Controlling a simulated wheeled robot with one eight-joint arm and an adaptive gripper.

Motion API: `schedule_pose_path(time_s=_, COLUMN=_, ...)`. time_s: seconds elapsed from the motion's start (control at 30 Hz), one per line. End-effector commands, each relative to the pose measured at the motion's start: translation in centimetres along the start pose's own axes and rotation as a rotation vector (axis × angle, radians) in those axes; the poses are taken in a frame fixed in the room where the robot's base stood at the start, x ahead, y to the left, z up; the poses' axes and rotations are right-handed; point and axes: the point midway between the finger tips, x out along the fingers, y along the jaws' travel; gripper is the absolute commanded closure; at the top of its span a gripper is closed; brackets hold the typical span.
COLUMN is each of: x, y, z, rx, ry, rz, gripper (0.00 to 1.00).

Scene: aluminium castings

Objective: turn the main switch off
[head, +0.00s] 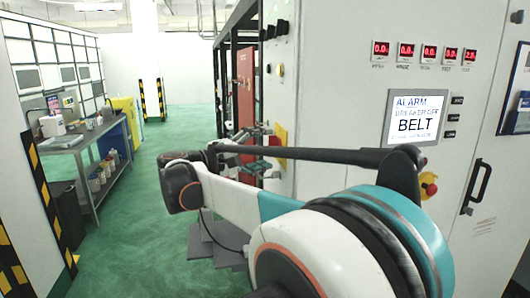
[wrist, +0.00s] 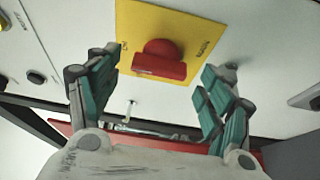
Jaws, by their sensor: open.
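The main switch is a red rotary knob (wrist: 160,60) with a raised bar handle on a yellow plate (wrist: 188,27). In the wrist view the bar lies nearly level across the picture, tilting slightly. The lettering on the plate is too small to read surely. The yellow plate also shows in the head view (head: 281,136), on the cabinet side beyond my arm. My gripper (wrist: 162,62) is open, its green-padded fingers on either side of the knob in the picture and apart from it. In the head view my gripper (head: 264,151) is just in front of the plate, partly hidden by my arm.
A cabinet screen (head: 415,118) shows an alarm text with "BELT". A red stop button (head: 429,185) and a door handle (head: 476,186) are to the right. A bench (head: 88,136) stands left, with clear green floor (head: 150,215) between.

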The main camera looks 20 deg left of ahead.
Motion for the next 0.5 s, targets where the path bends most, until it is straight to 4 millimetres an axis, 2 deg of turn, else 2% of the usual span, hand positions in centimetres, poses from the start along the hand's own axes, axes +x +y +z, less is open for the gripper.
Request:
schedule_pose_path(time_s=0.17, x=1.12, y=-0.02, z=0.02, rx=0.000, ry=0.000, rz=0.000, gripper=0.27)
schedule_pose_path(time_s=0.43, x=1.25, y=0.03, z=0.01, rx=0.000, ry=0.001, rz=0.000, gripper=0.27)
schedule_pose_path(time_s=0.47, x=1.24, y=0.03, z=0.01, rx=0.000, ry=0.000, rz=0.000, gripper=0.29)
schedule_pose_path(time_s=0.5, x=1.24, y=0.03, z=0.01, rx=0.000, ry=0.000, rz=0.000, gripper=0.38)
